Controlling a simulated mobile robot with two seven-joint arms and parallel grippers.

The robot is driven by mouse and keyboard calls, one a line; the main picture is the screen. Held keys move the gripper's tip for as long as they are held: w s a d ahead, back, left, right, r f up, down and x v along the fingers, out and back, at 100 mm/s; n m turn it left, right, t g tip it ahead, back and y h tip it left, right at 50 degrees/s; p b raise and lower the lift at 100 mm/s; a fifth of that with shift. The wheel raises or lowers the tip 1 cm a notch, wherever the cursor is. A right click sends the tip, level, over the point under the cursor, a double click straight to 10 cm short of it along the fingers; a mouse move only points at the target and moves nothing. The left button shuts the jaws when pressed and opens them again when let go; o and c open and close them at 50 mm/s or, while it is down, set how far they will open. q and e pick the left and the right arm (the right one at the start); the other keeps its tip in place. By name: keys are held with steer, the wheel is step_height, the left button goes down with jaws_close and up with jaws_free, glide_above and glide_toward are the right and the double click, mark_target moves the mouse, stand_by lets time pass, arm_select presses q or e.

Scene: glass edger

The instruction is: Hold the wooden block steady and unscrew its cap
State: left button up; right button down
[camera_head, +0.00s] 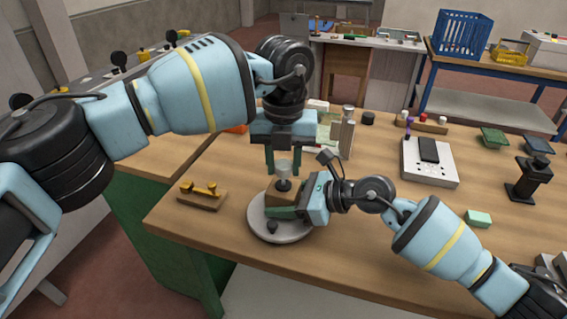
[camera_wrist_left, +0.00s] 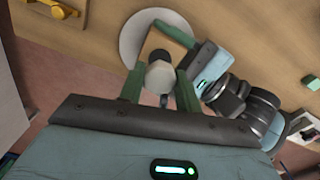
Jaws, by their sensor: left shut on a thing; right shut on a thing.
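The wooden block (camera_head: 279,199) stands on a round light plate (camera_head: 262,233). My right gripper (camera_head: 284,211) is shut on the block from the right, with a green finger across its near side. The pale grey cap (camera_head: 284,168) is above a dark neck on top of the block; whether the cap and neck touch is unclear. My left gripper (camera_head: 283,163) points down from above and is shut on the cap. In the left wrist view the cap (camera_wrist_left: 160,77) sits between the green fingertips, with the block (camera_wrist_left: 158,42) beyond it.
A wooden piece with yellow fittings (camera_head: 201,195) lies to the left. A metal bottle-like cylinder (camera_head: 347,125) stands behind the grippers. A white box (camera_head: 429,163) and green sponge-like block (camera_head: 478,218) are to the right.

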mark_target(283, 163)
arm_select(q)
steer(key=shift+r, duration=0.1)
steer(key=shift+r, duration=1.95)
arm_select(e)
steer(key=shift+c, duration=2.1)
jaws_free()
arm_select(q)
step_height(283, 163, down, 2)
steer(key=shift+w+f+b, duration=0.1)
steer(key=shift+f+b, duration=0.15)
steer(key=shift+b, duration=0.25)
arm_select(e)
steer(key=v, duration=1)
steer(key=shift+d, duration=0.3)
arm_select(q)
steer(key=shift+f, duration=0.15)
arm_select(e)
steer(key=shift+v, duration=0.75)
